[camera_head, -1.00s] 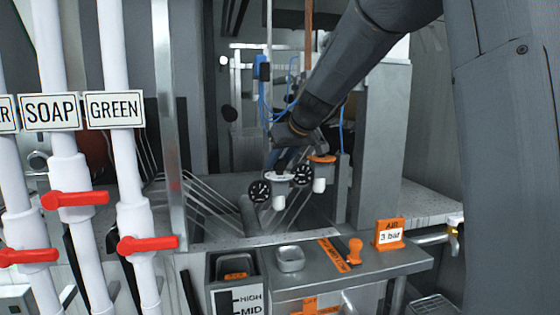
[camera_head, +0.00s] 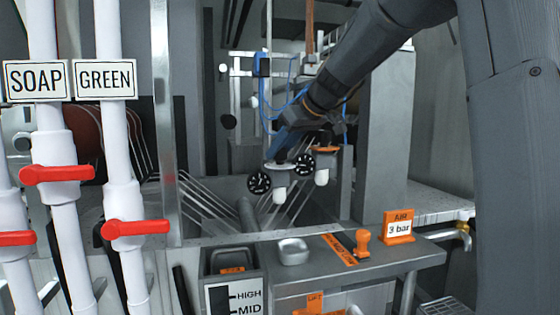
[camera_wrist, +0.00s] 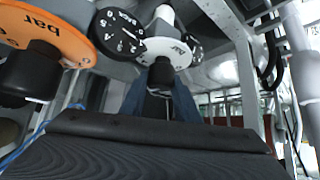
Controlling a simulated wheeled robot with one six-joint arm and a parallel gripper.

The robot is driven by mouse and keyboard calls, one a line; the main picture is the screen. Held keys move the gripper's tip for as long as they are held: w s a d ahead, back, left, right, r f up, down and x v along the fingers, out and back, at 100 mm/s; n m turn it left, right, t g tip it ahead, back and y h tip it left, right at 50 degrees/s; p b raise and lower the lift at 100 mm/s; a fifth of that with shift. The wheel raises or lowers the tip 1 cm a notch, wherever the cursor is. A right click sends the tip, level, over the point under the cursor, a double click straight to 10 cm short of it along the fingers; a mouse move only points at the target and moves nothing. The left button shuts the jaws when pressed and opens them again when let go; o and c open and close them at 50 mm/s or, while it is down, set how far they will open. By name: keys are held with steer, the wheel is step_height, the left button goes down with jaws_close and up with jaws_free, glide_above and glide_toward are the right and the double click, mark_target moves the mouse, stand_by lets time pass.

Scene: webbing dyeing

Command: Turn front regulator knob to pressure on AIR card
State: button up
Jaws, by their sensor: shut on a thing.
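Two regulators hang in the middle of the head view. The nearer left one has a white-topped plate (camera_head: 282,167) and white bowl (camera_head: 279,194); the other has an orange plate (camera_head: 326,149). My gripper (camera_head: 284,148) is over the nearer one. In the wrist view its blue fingers are shut on that regulator's black knob (camera_wrist: 160,76), one on each side. The orange plate (camera_wrist: 45,32), marked "bar", and its black knob (camera_wrist: 30,75) are apart at left. A gauge (camera_wrist: 118,32) faces the wrist camera; its needle reading is unclear. The AIR card (camera_head: 398,228) reads 3 bar.
White pipes with red valve handles (camera_head: 135,228) stand at left, below SOAP (camera_head: 36,80) and GREEN (camera_head: 104,79) signs. A metal bench (camera_head: 330,265) in front bears a metal dish (camera_head: 293,251) and an orange stamp-like piece (camera_head: 362,242). Blue hoses (camera_head: 268,112) run behind the regulators.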

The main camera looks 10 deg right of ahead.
steer(key=shift+n+g+y+b, duration=0.6)
steer(key=shift+n+y+b, duration=0.1)
steer(key=shift+n+b, duration=0.4)
steer(key=shift+n, duration=0.3)
steer(key=o, duration=1)
steer(key=shift+o, duration=0.2)
steer(key=b+v, duration=0.1)
steer(key=v, duration=0.6)
steer(key=shift+d+r, duration=0.25)
steer(key=shift+d, duration=0.05)
steer(key=shift+s, duration=0.15)
